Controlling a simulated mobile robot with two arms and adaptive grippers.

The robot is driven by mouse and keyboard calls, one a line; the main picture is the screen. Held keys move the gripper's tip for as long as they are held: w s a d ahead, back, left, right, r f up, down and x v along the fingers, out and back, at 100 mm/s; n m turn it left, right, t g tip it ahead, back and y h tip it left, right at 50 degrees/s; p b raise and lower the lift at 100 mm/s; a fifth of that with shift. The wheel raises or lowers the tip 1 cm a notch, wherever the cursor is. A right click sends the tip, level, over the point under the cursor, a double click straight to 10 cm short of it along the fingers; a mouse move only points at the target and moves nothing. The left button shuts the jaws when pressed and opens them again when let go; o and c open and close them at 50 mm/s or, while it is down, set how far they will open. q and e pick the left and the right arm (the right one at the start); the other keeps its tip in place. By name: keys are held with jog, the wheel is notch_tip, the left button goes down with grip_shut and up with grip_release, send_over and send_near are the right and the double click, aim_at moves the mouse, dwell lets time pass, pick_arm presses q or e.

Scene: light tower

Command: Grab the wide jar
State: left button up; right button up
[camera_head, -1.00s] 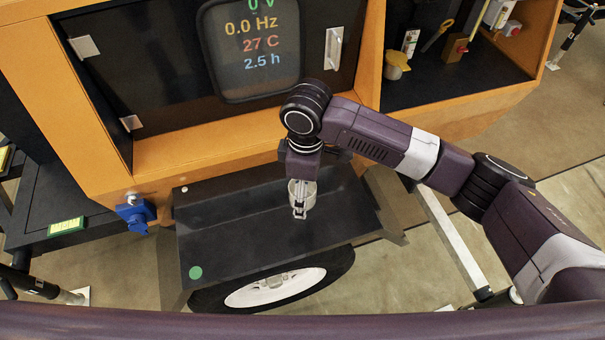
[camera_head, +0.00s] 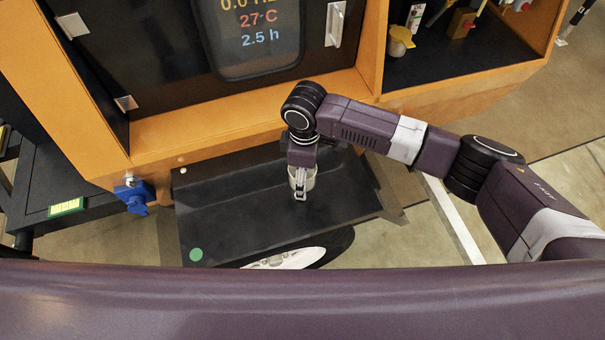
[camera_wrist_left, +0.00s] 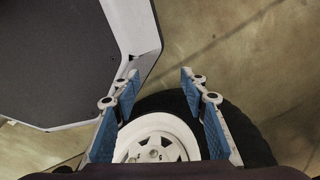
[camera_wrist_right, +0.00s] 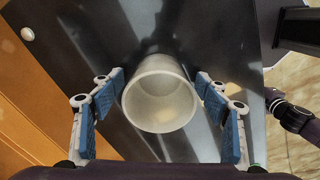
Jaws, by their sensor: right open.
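The wide jar (camera_wrist_right: 160,104) is a pale, open-topped cylinder. It stands on a black fender (camera_head: 240,235) and shows partly behind my right gripper in the head view (camera_head: 309,182). My right gripper (camera_wrist_right: 162,80) is open, with one blue-padded finger on each side of the jar in the right wrist view. The fingertips are close to the jar's wall; I cannot tell whether they touch it. My left gripper (camera_wrist_left: 161,75) is open and empty above a white-rimmed wheel (camera_wrist_left: 158,140). It is not in the head view.
An orange frame with a dark display panel (camera_head: 250,40) rises behind the fender. A blue part (camera_head: 133,195) sits at the left by the frame. Floor is open at the right.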

jog(key=shift+c, duration=1.5)
jog(key=c, duration=1)
pick_arm(q)
jog(key=shift+s+a, duration=0.15)
jog(key=shift+s, duration=0.6)
pick_arm(e)
jog(key=shift+r, duration=0.1)
